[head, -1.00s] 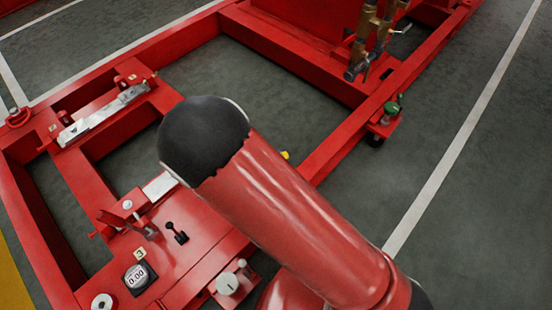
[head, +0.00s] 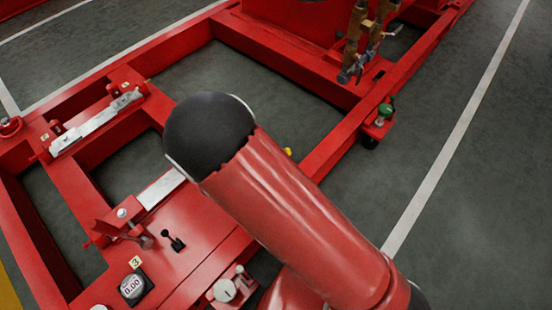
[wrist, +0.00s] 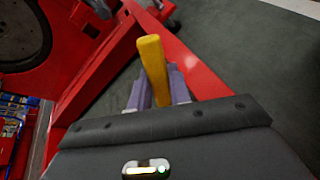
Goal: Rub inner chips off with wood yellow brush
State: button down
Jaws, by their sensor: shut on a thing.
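In the wrist view the yellow brush (wrist: 152,62) stands up between the two grey-purple fingers of my gripper (wrist: 159,88), which is shut on it. Its handle is plain yellow; I cannot see bristles. In the head view my gripper is hidden behind my own red arm, and only a small yellow spot (head: 288,151), perhaps the brush, shows past the arm's edge. I cannot make out any chips in either view.
A red steel frame (head: 330,150) with open bays lies ahead. It carries a metal bar (head: 97,122), a gauge (head: 132,287), a black lever (head: 173,241), a green-topped fitting (head: 385,111) and brass pipework (head: 355,40). Grey floor (head: 470,200) at the right is clear.

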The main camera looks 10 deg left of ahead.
jog(key=shift+w+a+f+b, duration=0.1)
jog(key=shift+w+a+b, duration=0.25)
jog(key=shift+a, duration=0.25)
jog(key=shift+s+a, duration=0.4)
jog(key=shift+s, duration=0.35)
jog(key=shift+s+a, duration=0.35)
jog(key=shift+s, duration=0.4)
dwell(1.4)
jog(key=shift+r, duration=0.2)
jog(key=shift+w+d, duration=0.4)
jog(key=shift+w, duration=0.35)
jog(key=shift+w+d, duration=0.4)
jog(key=shift+w, duration=0.3)
